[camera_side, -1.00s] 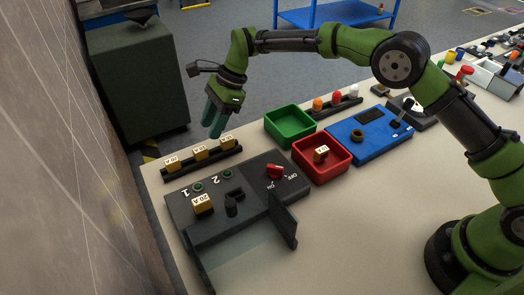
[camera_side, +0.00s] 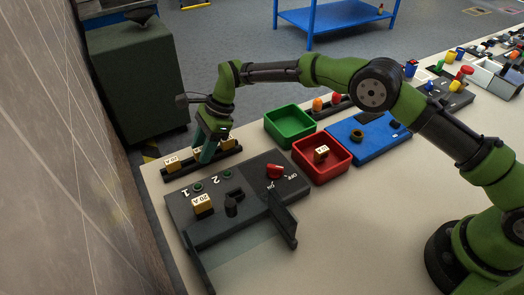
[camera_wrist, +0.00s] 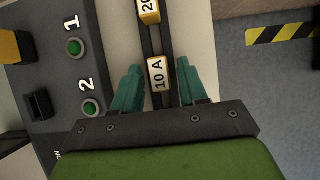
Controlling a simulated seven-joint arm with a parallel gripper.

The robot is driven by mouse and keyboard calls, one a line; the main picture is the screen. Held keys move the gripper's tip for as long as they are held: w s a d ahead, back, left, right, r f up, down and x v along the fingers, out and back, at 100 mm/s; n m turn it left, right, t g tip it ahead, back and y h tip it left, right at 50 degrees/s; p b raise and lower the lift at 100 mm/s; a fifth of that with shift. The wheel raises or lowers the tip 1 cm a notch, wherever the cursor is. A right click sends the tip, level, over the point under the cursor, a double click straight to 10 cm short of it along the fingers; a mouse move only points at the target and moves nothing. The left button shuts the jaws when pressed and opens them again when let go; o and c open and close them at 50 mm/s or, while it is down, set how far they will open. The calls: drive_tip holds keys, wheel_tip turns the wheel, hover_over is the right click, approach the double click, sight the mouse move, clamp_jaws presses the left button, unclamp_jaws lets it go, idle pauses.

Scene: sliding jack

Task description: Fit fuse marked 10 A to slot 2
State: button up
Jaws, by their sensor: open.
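The yellow fuse marked 10 A (camera_wrist: 158,75) stands in the dark fuse rack (camera_side: 180,168). My gripper (camera_side: 206,156) is low over the rack; in the wrist view its open fingers (camera_wrist: 157,80) lie on either side of this fuse, with gaps visible. In the side view my gripper partly hides the rack's middle. Slot 2 is an empty black holder (camera_side: 234,203) on the grey fuse panel (camera_side: 215,228), also in the wrist view (camera_wrist: 38,105). A fuse marked 20 A (camera_side: 203,204) sits in slot 1.
Another rack fuse (camera_side: 172,161) stands at the left end. The red switch (camera_side: 275,171) is on the panel, whose clear cover (camera_side: 235,262) is open at the front. A red bin (camera_side: 335,170) holds one fuse; a green bin (camera_side: 290,125) is empty. A blue unit (camera_side: 368,138) stands right.

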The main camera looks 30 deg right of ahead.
clamp_jaws()
drive_tip(key=shift+r, duration=2.5)
